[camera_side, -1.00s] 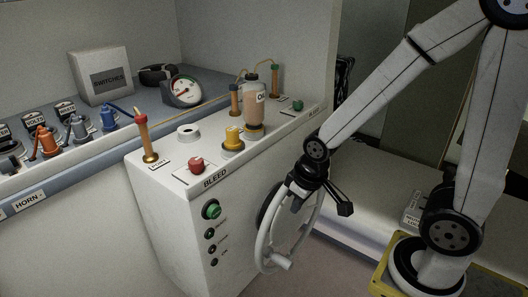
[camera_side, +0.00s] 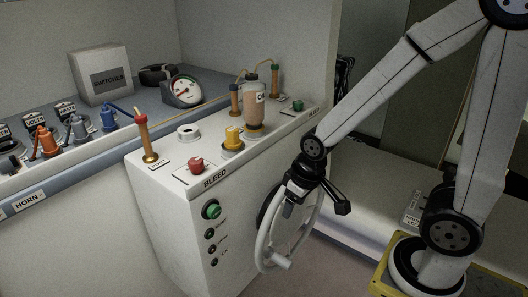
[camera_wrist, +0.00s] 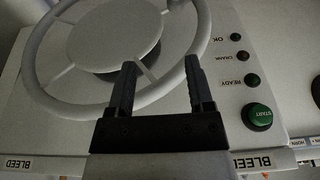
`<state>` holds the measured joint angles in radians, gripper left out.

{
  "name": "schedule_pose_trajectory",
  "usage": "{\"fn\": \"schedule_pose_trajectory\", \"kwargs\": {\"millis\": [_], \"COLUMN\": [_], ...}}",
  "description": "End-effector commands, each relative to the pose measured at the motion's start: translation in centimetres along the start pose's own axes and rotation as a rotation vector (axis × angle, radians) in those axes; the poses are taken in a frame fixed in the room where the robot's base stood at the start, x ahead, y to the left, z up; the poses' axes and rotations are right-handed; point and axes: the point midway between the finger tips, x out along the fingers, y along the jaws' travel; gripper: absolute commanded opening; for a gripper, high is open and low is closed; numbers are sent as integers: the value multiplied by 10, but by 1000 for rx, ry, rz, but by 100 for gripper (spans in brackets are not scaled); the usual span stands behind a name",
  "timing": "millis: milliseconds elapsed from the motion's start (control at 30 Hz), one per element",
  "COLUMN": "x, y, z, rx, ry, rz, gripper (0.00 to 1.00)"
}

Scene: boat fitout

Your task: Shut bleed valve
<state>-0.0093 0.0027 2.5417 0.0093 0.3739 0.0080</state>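A label reading BLEED (camera_side: 215,177) is on the front top edge of the white cabinet (camera_side: 165,215). A red knob (camera_side: 196,165) stands on the top beside that label, and a yellow knob (camera_side: 233,138) stands behind it. I cannot tell which of them is the bleed valve. My gripper (camera_side: 289,209) is low in front of the cabinet, by the white handwheel (camera_side: 262,240), apart from both knobs.
A green START button (camera_wrist: 257,116) and several small lights sit beside the handwheel (camera_wrist: 75,107). On the cabinet top stand a brass post with a red cap (camera_side: 147,140), a white ring (camera_side: 188,132) and an oil bottle (camera_side: 254,105). A gauge (camera_side: 184,90) is behind.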

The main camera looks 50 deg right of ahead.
Motion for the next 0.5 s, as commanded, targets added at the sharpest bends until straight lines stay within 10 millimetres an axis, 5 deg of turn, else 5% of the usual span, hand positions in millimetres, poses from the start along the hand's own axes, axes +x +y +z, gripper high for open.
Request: {"fn": "schedule_pose_trajectory", "kwargs": {"millis": [267,500], "x": [-19,-55], "y": [-27,-69], "z": [-37,-87], "rx": [38,102], "ry": [-35,-49], "rz": [-17,0], "gripper": [78,78]}}
